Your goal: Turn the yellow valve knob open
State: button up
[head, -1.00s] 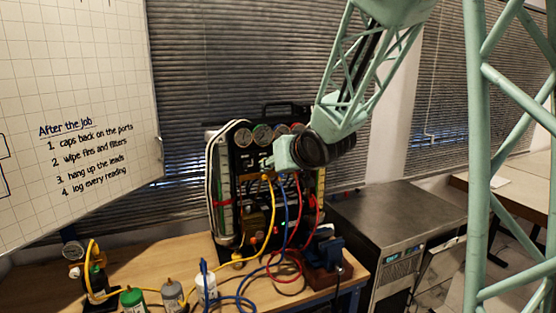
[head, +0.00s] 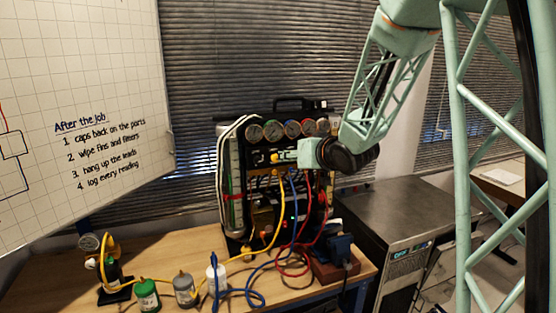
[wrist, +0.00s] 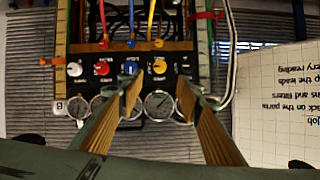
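The yellow valve knob (wrist: 160,66) is at the end of a row of knobs on the manifold panel in the wrist view, beside the blue knob (wrist: 131,68). It also shows in the head view (head: 275,158), left of my gripper. My gripper (wrist: 159,84) is open, its two long tan fingers spread apart. In the wrist view, the knob appears just past the fingertips, between their lines. Nothing is held, and I see no contact. The gap in depth between fingertips and knob cannot be told. In the head view, the fingers are small and hard to make out.
A red knob (wrist: 102,68) and a white knob (wrist: 74,69) continue the row. Round gauges (head: 273,130) line the panel top. Yellow, blue and red hoses (head: 293,200) hang below the knobs. Small bottles (head: 147,295) stand on the bench. A whiteboard (head: 85,60) is at left.

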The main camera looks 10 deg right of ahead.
aim_at(276, 158)
jog(key=shift+w, duration=0.1)
jog(key=shift+x, duration=6.85)
jog(key=shift+f, duration=0.1)
jog(key=shift+c, duration=0.3)
jog(key=c, duration=0.8)
